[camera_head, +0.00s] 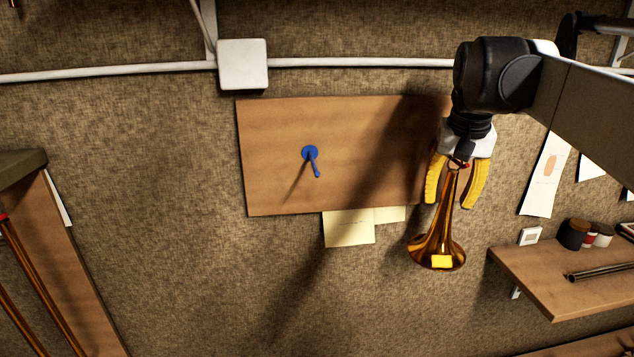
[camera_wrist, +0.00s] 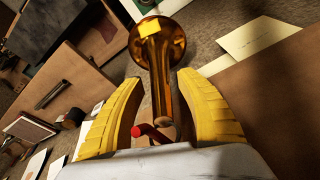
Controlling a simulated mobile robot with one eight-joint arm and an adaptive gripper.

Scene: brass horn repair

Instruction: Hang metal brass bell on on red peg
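The brass bell (camera_head: 437,240), with a yellow label, hangs flare down by the right end of the wooden wall board (camera_head: 370,190). In the wrist view the bell (camera_wrist: 159,60) points away from me, its narrow end between my fingers. My gripper (camera_head: 453,205) has its yellow fingers spread on both sides of the bell's neck, with gaps showing in the wrist view (camera_wrist: 160,78). The red peg (camera_wrist: 147,131) is between the finger bases, right beside the bell's narrow end; only a bit shows in the head view (camera_head: 464,165). Whether the bell's top loop is around the peg is unclear.
A blue peg (camera_head: 311,160) juts from the board's left half, empty. Paper notes (camera_head: 348,228) are under the board. A wooden shelf (camera_head: 560,285) with small jars (camera_head: 574,234) is at the lower right. A white box (camera_head: 243,64) and pipe run above.

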